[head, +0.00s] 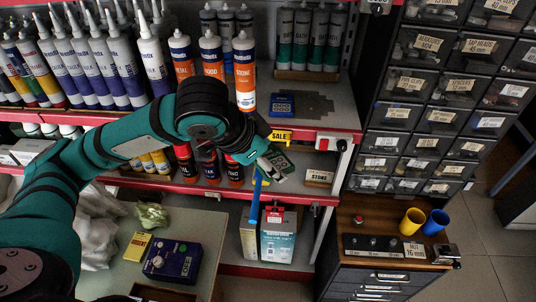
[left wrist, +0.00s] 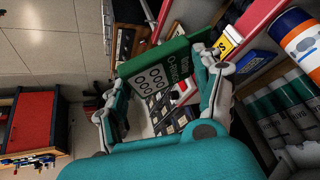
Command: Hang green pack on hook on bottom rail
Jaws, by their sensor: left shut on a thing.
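The green pack (head: 277,160) is a flat card with a dark green header and a paler panel with ring outlines. It also shows between the fingers in the left wrist view (left wrist: 152,76). My left gripper (head: 265,168) is shut on it and holds it in the air in front of the shelf. The lower red rail (head: 130,181) runs along the shelf edge below the pack. A small dark fitting (head: 315,208) sits at its right end; I cannot tell if it is the hook. My right gripper is not in view.
A yellow SALE tag (head: 279,136) and a white-and-red block (head: 333,141) sit on the upper rail near the pack. A blue stick (head: 255,201) stands below the gripper. Boxes (head: 278,240) are underneath. A drawer cabinet (head: 420,110) is at right.

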